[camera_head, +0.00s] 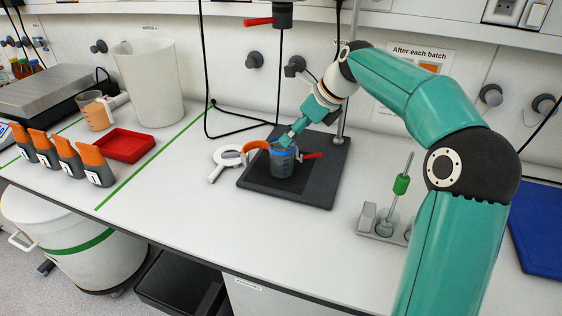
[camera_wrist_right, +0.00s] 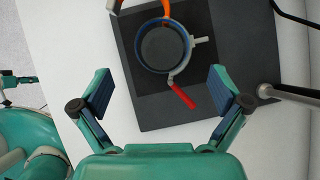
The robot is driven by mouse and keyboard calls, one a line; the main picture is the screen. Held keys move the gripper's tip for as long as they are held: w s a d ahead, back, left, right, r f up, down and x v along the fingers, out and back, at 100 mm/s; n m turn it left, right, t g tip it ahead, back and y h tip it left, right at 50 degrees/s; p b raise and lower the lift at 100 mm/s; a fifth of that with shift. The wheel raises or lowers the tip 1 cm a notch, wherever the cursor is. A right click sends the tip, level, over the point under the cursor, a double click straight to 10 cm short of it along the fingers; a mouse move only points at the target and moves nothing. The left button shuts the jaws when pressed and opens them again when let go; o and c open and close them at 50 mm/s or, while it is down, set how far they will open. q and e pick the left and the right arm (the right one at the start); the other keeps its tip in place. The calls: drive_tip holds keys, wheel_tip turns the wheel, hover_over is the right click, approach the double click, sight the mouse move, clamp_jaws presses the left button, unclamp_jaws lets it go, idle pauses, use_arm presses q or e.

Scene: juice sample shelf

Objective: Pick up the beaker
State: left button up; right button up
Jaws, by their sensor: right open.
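The beaker (camera_head: 284,165) stands upright on a black base plate (camera_head: 318,178) in the head view. It has a blue rim and looks grey inside in the right wrist view (camera_wrist_right: 162,47). A red handle (camera_wrist_right: 182,92) points from it towards my wrist, and an orange part (camera_wrist_right: 141,22) is beside it on the far side. My right gripper (camera_head: 287,140) is at the beaker's rim in the head view. In the right wrist view its two fingers (camera_wrist_right: 159,73) are apart and empty, with the beaker ahead between their lines; contact cannot be told.
A metal stand rod (camera_head: 346,115) rises behind the plate. A white ring-shaped tool (camera_head: 228,158) lies left of it. A stirrer-like holder (camera_head: 385,222) is at right. A red tray (camera_head: 124,146), orange-topped bottles (camera_head: 93,165) and a white jug (camera_head: 148,90) stand left. The front bench is clear.

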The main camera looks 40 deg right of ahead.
drive_tip(key=shift+w+x, duration=0.25)
drive_tip(key=shift+x, duration=3.1)
drive_tip(key=shift+r, duration=0.15)
drive_tip(key=shift+c, duration=0.3)
drive_tip(key=shift+d, duration=0.1)
drive_tip(key=c, duration=1.4)
drive_tip(key=shift+s+a+r, duration=0.1)
drive_tip(key=shift+a+r, duration=0.1)
drive_tip(key=shift+r, duration=0.05)
drive_tip(key=shift+c, duration=0.2)
drive_tip(key=s+a+r, duration=0.6)
drive_tip(key=a+r, duration=0.1)
drive_tip(key=a, duration=0.5)
drive_tip(key=shift+s+r+b, duration=0.15)
drive_tip(key=shift+r+b, duration=0.1)
drive_tip(key=shift+b, duration=0.15)
